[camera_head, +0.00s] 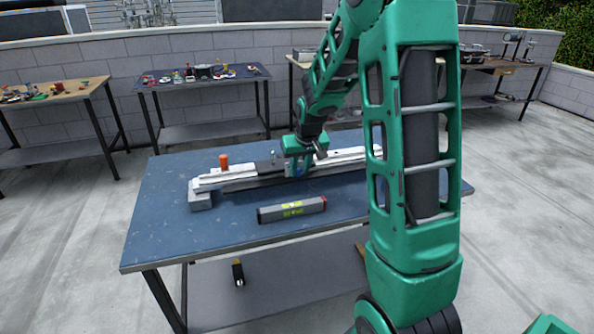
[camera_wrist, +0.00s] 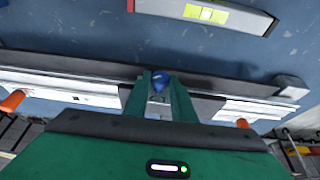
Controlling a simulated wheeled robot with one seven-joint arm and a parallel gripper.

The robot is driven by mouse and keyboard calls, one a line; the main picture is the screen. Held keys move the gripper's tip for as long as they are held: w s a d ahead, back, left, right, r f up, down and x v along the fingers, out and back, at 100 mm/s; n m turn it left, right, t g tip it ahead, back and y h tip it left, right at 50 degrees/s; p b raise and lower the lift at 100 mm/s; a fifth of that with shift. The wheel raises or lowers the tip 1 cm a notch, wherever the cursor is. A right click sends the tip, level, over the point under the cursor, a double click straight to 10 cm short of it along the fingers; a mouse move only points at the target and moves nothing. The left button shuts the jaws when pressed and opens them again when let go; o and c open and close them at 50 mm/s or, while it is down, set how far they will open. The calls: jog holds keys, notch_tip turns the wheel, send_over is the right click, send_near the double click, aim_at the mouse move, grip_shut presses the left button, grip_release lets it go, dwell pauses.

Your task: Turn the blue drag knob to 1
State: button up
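The blue drag knob (camera_wrist: 160,81) sits on the dark middle part of a long white-and-grey rail device (camera_head: 235,177) on the blue table. In the wrist view, the two green fingers of my gripper (camera_wrist: 160,90) stand close on either side of the knob and appear to touch it. In the head view, my gripper (camera_head: 298,163) is down at the middle of the rail and hides most of the knob. I cannot read any number by the knob. The rail (camera_wrist: 80,89) also runs across the wrist view.
A grey level with yellow labels (camera_head: 292,209) lies in front of the rail. An orange knob (camera_head: 224,161) stands at the rail's left part. The blue table (camera_head: 165,225) is clear at its front left. Other tables with tools stand along the wall.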

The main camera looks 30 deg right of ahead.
jog(key=shift+a+h, duration=0.15)
jog(key=shift+h, duration=0.15)
jog(key=shift+w+a+n+g+h, duration=0.2)
jog(key=shift+a+n+g+h, duration=0.15)
jog(key=shift+h, duration=0.75)
jog(key=shift+w+a+f+n+g+h, duration=0.1)
jog(key=shift+a+f+n+g+h, duration=0.3)
jog(key=shift+h, duration=1.55)
jog(key=shift+s+f+n+g+h, duration=0.2)
jog(key=shift+n+h, duration=0.45)
jog(key=shift+h, duration=1.25)
jog(key=shift+w+a+f+n+g+h, duration=0.2)
jog(key=shift+f+n+h, duration=0.25)
jog(key=shift+h, duration=1.5)
jog(key=o, duration=1)
